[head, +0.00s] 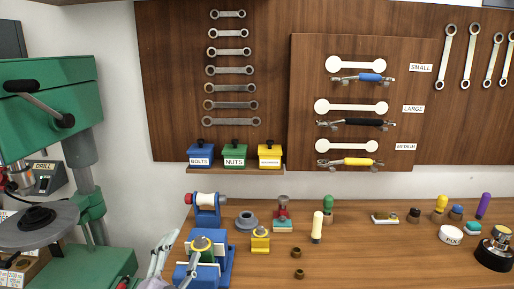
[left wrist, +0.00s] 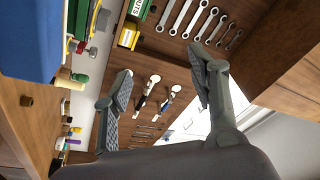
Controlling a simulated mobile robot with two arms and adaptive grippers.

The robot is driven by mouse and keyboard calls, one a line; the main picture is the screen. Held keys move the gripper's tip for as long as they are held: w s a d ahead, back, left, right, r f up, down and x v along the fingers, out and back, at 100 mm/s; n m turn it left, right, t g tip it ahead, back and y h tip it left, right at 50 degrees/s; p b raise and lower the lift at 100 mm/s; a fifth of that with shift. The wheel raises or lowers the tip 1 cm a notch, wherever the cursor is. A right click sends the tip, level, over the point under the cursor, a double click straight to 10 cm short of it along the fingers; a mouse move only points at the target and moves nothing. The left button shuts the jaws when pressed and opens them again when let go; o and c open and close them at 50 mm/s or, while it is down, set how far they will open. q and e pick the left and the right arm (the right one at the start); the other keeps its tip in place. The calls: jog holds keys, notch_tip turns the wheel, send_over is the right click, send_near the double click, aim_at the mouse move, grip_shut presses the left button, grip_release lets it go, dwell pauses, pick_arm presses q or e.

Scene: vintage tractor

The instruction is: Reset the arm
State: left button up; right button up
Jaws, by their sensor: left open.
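My left gripper (head: 162,256) shows in the head view at the lower edge, left of the blue vise, as pale grey fingers. In the left wrist view the gripper (left wrist: 160,92) has its two fingers spread wide apart with nothing between them. The wall boards show beyond the fingers. The wrist view is turned on its side. My right gripper is in neither view.
A blue vise (head: 222,266) stands on the wooden bench (head: 340,268) close right of my left gripper. A green drill press (head: 45,100) stands at left. Three handled tools hang on the board (head: 300,60). Small parts stand along the bench; its front middle is mostly clear.

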pick_arm(q)
jog(key=s+a+f+n+g+y, duration=0.2)
jog(key=s+f+n+g, duration=0.25)
jog(key=f, duration=0.45)
jog(key=s+a+f+n+g+y, duration=0.25)
jog(key=s+f, duration=0.25)
jog(key=f, duration=0.3)
jog(key=s+f+n+g+h, duration=0.1)
jog(key=s+f+n+g, duration=0.1)
jog(key=s+f+g, duration=0.5)
jog(key=s+f+n+g+h, duration=0.1)
jog(key=s+f+g, duration=0.15)
jog(key=s, duration=0.95)
notch_tip(320, 180, down, 25)
jog(key=s+a+f+g, duration=0.2)
jog(key=s+f, duration=1.6)
jog(key=shift+a+f+y, duration=0.2)
jog(key=shift+a+y, duration=0.15)
jog(key=shift+a, duration=0.05)
